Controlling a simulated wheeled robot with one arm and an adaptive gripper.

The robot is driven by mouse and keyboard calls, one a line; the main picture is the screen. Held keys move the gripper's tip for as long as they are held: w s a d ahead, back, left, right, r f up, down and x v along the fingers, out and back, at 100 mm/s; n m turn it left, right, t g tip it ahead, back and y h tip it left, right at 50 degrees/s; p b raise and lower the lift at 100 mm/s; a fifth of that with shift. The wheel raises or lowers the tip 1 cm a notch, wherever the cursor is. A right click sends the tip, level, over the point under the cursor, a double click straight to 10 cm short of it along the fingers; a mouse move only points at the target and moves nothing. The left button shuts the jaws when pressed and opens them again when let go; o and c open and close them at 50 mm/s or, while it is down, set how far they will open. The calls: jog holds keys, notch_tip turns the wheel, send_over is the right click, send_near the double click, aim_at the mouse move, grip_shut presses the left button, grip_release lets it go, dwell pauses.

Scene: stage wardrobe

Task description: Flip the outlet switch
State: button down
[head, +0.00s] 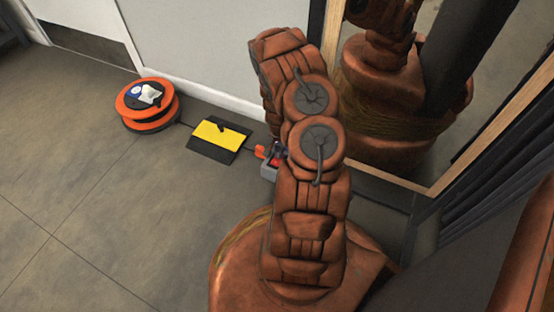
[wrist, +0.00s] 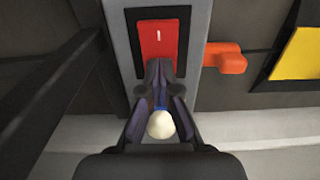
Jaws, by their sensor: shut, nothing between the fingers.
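The red outlet switch (wrist: 158,40) has a white line mark on it and sits in a black surround on a grey outlet block (wrist: 120,40) in the wrist view. My gripper (wrist: 160,68) is shut and empty, with its fingertips over the switch's lower edge. I cannot tell whether they touch it. In the head view the grey outlet block (head: 267,173) shows only partly beside my arm, which hides most of it. A round cream-coloured thing (wrist: 160,125) shows between the finger bases in the wrist view.
An orange plug (wrist: 225,60) juts from the block's side. A yellow and black plate (head: 220,136) and an orange cable reel (head: 149,105) lie left along the cable. A wood-framed mirror (head: 432,190) stands close on the right. The floor at left is clear.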

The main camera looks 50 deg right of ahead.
jog(key=shift+r+p, duration=1.4)
jog(key=shift+r, duration=2.05)
jog(key=a+r+n+p, duration=0.2)
jog(key=a+r+p, duration=0.5)
jog(key=r, duration=0.9)
jog(key=a+r+n+p, duration=0.3)
jog(key=a+r+p, duration=0.35)
jog(key=r, duration=0.95)
jog(key=a+r+n+p, duration=0.2)
jog(key=a+r+p, duration=0.5)
jog(key=r, duration=1)
jog(key=s+a+r+n+p, duration=0.2)
jog(key=s+a+r+p, duration=0.2)
jog(key=r, duration=0.6)
jog(key=s+a+r+n+g+p, duration=0.1)
jog(key=s+a+r+n+p, duration=0.2)
jog(key=s+r+p, duration=0.6)
jog(key=s+a+r+n+p, duration=0.2)
jog(key=s+a+r+p, duration=0.4)
jog(key=r, duration=0.6)
jog(key=shift+s+a+r+n+g+p, duration=0.35)
jog(key=shift+s+p, duration=0.35)
jog(key=shift+s, duration=0.55)
